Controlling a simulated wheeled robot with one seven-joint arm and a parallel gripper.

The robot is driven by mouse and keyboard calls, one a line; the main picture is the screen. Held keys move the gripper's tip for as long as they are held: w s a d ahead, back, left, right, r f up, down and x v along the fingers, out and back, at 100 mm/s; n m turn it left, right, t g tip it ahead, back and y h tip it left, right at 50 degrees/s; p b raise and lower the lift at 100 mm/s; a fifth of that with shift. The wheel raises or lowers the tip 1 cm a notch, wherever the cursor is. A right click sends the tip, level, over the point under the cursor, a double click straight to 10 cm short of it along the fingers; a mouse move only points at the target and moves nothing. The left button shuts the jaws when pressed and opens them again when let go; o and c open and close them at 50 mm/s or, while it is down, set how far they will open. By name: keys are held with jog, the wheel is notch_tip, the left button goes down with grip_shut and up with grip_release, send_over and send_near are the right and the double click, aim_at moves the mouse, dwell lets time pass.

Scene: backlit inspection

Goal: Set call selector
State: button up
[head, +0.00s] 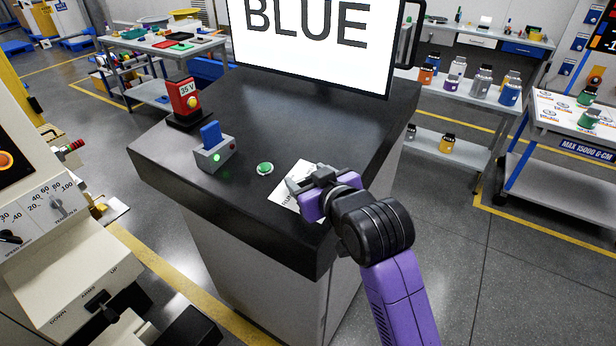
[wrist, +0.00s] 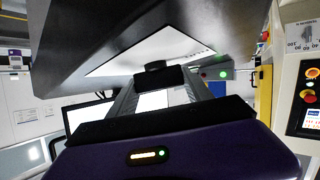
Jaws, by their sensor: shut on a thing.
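My gripper (head: 312,180) is low over a white plate (head: 284,197) on the dark counter top, near its right front corner. The plate carries partly hidden dark lettering. In the wrist view, the gripper's two fingers (wrist: 160,85) are shut on a small dark knob (wrist: 155,66) that stands on the white plate (wrist: 140,55). I take this knob to be the call selector. My gripper hides the knob in the head view, and its pointing direction cannot be read.
A green button (head: 265,168) sits left of the plate. Further left are a grey box with a blue lever (head: 211,135) and a red box marked 35 V (head: 184,97). A large screen (head: 315,38) reading BLUE stands behind. The counter's middle is clear.

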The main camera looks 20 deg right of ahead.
jog(key=shift+a, duration=0.1)
jog(key=m+h, duration=0.2)
jog(key=shift+a+h, duration=0.1)
jog(key=shift+h, duration=0.3)
jog(key=m+h, duration=0.3)
jog(key=shift+g+b, duration=0.3)
jog(key=shift+b, duration=0.05)
jog(key=m+g+h+b, duration=0.1)
jog(key=m+h+b, duration=0.1)
jog(key=m+h, duration=0.1)
jog(key=shift+f+m+g+b, duration=0.1)
jog(key=shift+m+g+b, duration=0.3)
jog(key=shift+m, duration=0.2)
jog(key=shift+d+m+g+h+b, duration=0.2)
jog(key=shift+m+g+h+b, duration=1.05)
jog(key=shift+m+h, duration=0.3)
jog(key=o, duration=1.4)
jog(key=shift+c, duration=0.2)
